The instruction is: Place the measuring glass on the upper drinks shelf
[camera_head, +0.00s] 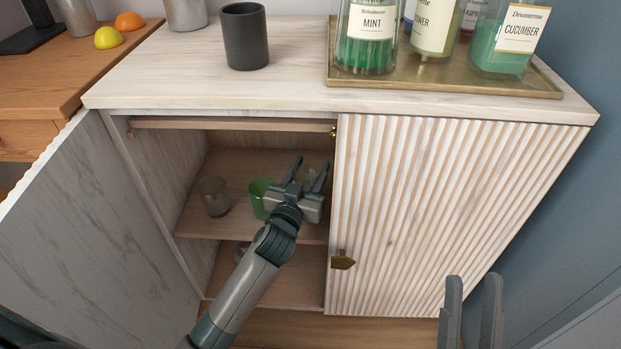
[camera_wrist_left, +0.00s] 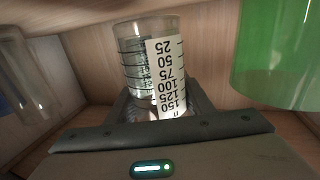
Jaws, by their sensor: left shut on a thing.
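The measuring glass (camera_wrist_left: 133,68) is clear with a black-on-white scale. It fills the space between the fingers of my left gripper (camera_head: 309,170), which is shut on it. In the head view the glass is mostly hidden by the gripper. The gripper is inside the open cabinet, over the right part of the upper shelf (camera_head: 237,226). Whether the glass touches the shelf cannot be told. My right gripper (camera_head: 471,312) is at the lower right, outside the closed door, with its fingers apart and empty.
A green cup (camera_head: 258,194) stands just left of my gripper; in the left wrist view it is at right (camera_wrist_left: 280,55). A clear glass (camera_head: 214,196) stands further left. The ribbed right door (camera_head: 430,210) is closed; the left door (camera_head: 75,230) is swung open.

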